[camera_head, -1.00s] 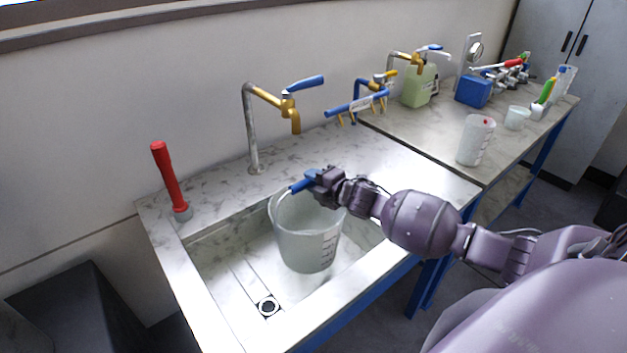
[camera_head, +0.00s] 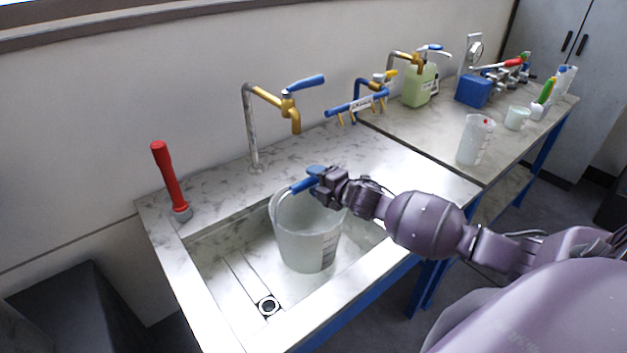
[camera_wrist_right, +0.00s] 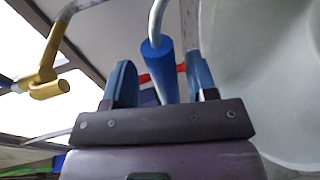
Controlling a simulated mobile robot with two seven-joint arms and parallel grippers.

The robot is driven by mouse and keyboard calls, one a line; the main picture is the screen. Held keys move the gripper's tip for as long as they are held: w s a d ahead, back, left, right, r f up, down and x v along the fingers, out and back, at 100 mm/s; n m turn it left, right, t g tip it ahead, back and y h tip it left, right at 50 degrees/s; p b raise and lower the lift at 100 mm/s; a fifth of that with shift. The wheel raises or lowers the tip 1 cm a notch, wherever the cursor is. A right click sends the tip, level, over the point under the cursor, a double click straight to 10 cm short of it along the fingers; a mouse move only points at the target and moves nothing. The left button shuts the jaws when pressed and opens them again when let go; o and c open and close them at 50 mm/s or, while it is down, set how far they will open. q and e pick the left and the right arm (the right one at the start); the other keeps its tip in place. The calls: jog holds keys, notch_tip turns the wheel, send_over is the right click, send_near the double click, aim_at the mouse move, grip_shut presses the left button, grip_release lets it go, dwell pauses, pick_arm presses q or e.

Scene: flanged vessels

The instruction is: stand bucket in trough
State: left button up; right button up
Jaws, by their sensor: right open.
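The translucent white bucket (camera_head: 306,240) stands upright in the sink trough (camera_head: 222,262), on its floor near the right part of the basin. Its wire handle with a blue grip (camera_head: 304,184) is raised above the rim. My right gripper (camera_head: 318,178) is at the blue grip. In the right wrist view, the blue grip (camera_wrist_right: 157,66) lies between the two blue fingers of my right gripper (camera_wrist_right: 158,85), which are apart with gaps on both sides. The bucket wall (camera_wrist_right: 265,75) fills the right of that view. My left gripper is not in view.
A brass tap (camera_head: 292,112) with a blue lever stands behind the trough. A red-handled tool (camera_head: 170,182) stands on the left rim. The side counter holds a clear beaker (camera_head: 474,140), a green canister (camera_head: 419,86) and a blue box (camera_head: 473,91). The drain (camera_head: 268,305) is uncovered.

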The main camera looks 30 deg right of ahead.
jog(key=v, duration=1.1)
jog(key=shift+s, duration=0.1)
dwell(0.4)
